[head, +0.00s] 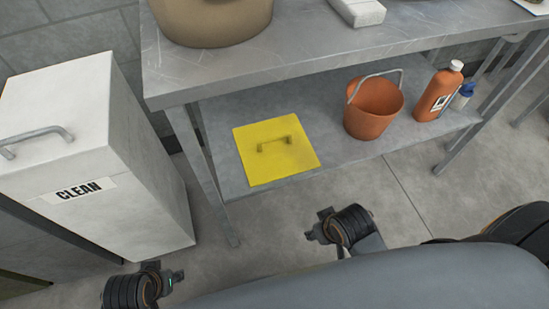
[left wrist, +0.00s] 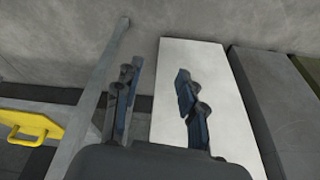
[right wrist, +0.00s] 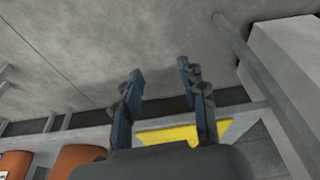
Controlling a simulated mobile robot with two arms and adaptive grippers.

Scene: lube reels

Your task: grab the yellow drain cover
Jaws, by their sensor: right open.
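The yellow drain cover (head: 268,165) is a flat square plate with a raised handle (head: 274,144). It lies on the lower shelf of the metal table. In the left wrist view part of the cover (left wrist: 30,124) shows at the left edge. In the right wrist view the cover (right wrist: 180,133) shows beyond the fingers, partly hidden by them. My left gripper (left wrist: 153,90) is open and empty, with the white bin beyond it. My right gripper (right wrist: 160,75) is open and empty, in front of the shelf and apart from the cover.
An orange bucket (head: 373,110) and an orange bottle (head: 438,92) stand right of the cover on the lower shelf (head: 218,125). The tabletop (head: 300,45) overhangs the shelf. A white bin marked CLEAN (head: 150,165) stands at left. Floor (head: 375,190) in front is clear.

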